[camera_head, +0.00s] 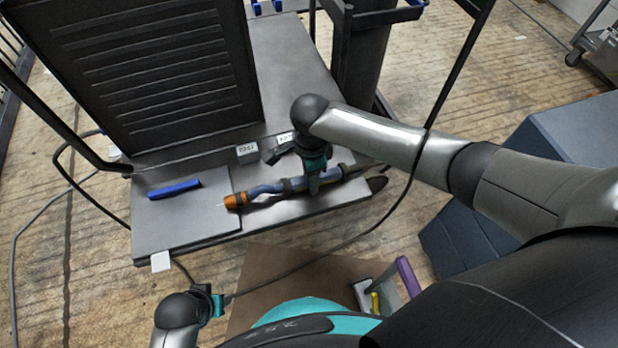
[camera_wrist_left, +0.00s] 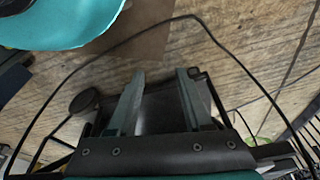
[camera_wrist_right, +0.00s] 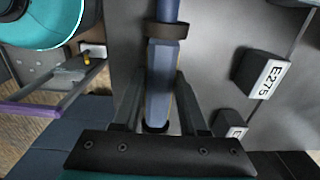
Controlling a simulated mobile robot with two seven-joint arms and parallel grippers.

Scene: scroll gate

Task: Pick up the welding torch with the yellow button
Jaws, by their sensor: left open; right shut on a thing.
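The welding torch (camera_head: 262,190) has a blue body, dark bands and an orange nozzle end pointing left in the head view. It lies along the front part of the grey cart shelf. My right gripper (camera_head: 314,182) comes down from above and is shut around its blue body. In the right wrist view the torch's blue body (camera_wrist_right: 160,65) runs between the fingers. I cannot make out a yellow button on it. My left gripper (camera_wrist_left: 160,92) is open and empty, low in front of the cart; the head view shows only part of it.
The cart shelf (camera_head: 185,222) carries a blue bar (camera_head: 174,188) and a small labelled block (camera_head: 247,152), marked E275 in the right wrist view (camera_wrist_right: 262,75). A dark louvred cabinet (camera_head: 150,70) stands behind. A black cable loops before the shelf. A purple bar (camera_head: 408,277) is at lower right.

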